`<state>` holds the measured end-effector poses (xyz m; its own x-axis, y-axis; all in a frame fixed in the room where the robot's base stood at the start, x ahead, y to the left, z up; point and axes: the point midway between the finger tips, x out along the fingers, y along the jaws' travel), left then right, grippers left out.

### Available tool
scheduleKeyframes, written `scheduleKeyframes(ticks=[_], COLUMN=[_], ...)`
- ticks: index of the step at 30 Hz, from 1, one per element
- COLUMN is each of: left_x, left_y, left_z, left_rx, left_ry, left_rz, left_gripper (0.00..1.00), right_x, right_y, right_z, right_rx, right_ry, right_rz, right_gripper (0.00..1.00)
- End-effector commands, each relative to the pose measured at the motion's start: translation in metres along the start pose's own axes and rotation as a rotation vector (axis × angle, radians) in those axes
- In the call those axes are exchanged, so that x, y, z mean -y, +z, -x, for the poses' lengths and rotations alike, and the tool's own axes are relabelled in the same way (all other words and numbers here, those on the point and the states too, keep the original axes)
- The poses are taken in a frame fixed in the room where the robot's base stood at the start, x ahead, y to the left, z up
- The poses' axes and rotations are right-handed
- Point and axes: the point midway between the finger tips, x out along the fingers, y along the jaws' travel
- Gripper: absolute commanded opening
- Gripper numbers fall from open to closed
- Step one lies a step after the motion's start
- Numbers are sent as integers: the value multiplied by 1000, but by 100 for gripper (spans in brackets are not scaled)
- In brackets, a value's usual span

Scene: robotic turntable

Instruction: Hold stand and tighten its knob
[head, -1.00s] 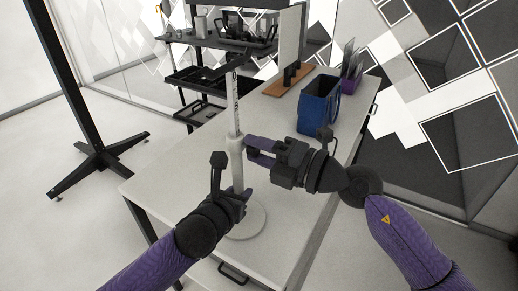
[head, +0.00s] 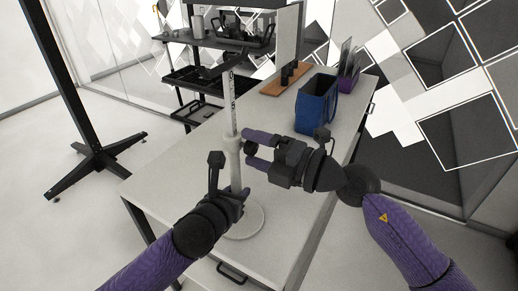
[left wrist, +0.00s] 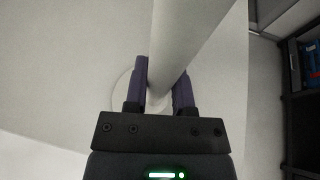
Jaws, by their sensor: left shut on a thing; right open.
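The stand is a pale post (head: 234,165) rising from a round base (head: 247,219) on the white table, with a thinner marked rod above. My left gripper (head: 240,192) is shut on the lower post just above the base. In the left wrist view the post (left wrist: 182,45) runs between the fingers of this gripper (left wrist: 160,88). A dark knob (head: 250,147) sticks out to the right of the post's upper collar. My right gripper (head: 254,148) is open at the knob, one finger above it and one below. I cannot tell whether the fingers touch it.
A blue bin (head: 317,104) and a wooden board (head: 285,81) with dark pegs stand farther back on the white table (head: 190,155). A purple holder (head: 347,78) is behind the bin. A dark shelf rack (head: 196,80) stands behind the table.

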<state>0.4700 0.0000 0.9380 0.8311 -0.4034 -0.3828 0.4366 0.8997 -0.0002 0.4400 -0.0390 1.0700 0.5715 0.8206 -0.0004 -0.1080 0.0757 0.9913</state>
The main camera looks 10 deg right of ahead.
Motion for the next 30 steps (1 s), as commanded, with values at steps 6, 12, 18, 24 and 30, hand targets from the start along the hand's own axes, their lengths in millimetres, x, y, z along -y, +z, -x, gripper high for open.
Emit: scheduleKeyframes(ticks=[6, 12, 18, 24, 30], left_x=[0, 0, 0, 0, 0], left_y=[-1, -1, -1, 0, 0], left_z=[0, 0, 0, 0, 0], left_rx=[-2, -2, -2, -2, -2], left_ry=[1, 1, 0, 0, 0], left_rz=[0, 0, 0, 0, 0], left_gripper=[0, 0, 0, 0, 42], right_x=[2, 2, 1, 0, 0], right_y=[0, 0, 0, 0, 0], right_z=[39, 93, 118, 120, 120], right_rx=[2, 2, 1, 0, 0], right_ry=[-6, -7, -2, -1, -1], right_rz=[-1, -3, -1, 0, 0], right_gripper=[78, 78, 78, 78, 78])
